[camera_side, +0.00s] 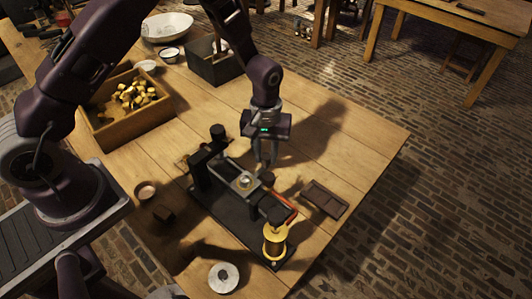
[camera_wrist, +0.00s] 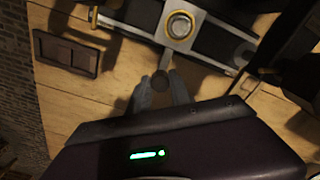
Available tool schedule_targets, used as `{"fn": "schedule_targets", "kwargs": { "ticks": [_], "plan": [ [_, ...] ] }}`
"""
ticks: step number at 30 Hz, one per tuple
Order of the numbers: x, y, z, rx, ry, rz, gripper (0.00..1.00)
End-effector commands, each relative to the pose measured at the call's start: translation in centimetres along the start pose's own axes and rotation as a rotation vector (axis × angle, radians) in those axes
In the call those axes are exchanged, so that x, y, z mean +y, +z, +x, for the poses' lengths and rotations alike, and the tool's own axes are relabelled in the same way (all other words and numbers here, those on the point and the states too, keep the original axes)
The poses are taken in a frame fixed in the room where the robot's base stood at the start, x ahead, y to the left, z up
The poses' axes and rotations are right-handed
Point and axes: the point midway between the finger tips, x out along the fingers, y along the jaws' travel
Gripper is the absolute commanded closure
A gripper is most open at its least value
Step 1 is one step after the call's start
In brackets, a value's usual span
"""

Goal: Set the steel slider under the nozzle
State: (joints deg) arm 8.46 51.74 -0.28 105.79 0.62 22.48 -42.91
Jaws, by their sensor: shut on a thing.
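The steel slider (camera_side: 227,171) is a pale metal plate on the dark base. A brass-rimmed round cup sits in it, and the slider (camera_wrist: 148,33) also shows at the top of the wrist view. A dark round knob (camera_wrist: 160,82) is at the slider's near edge. My gripper (camera_side: 266,164) is down beside the slider, and my gripper's fingers (camera_wrist: 161,90) are shut on the knob in the wrist view. The nozzle cannot be told for sure; a black post (camera_side: 204,165) with a round top stands at the base's left end.
A brass jar (camera_side: 275,245) stands at the base's front end. A dark shallow tray (camera_side: 324,199) lies to the right. A wooden box of brass pieces (camera_side: 105,128) and a dark box (camera_side: 215,68) are farther back. A pale disc (camera_side: 224,277) lies in front.

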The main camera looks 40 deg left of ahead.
Motion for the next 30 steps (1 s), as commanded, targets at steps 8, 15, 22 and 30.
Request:
{"fn": "schedule_targets", "kwargs": {
  "ticks": [8, 15, 22, 30],
  "plan": [
    [0.1, 0.0, -0.1, 0.001, 0.001, 0.0, 1.0],
    [1.4, 0.8, -0.1, 0.002, 0.003, 0.003, 1.0],
    [5.7, 3.6, -0.1, 0.002, 0.003, 0.004, 1.0],
    [7.2, 4.7, -0.1, 0.001, 0.004, 0.0, 1.0]
  ]
}}
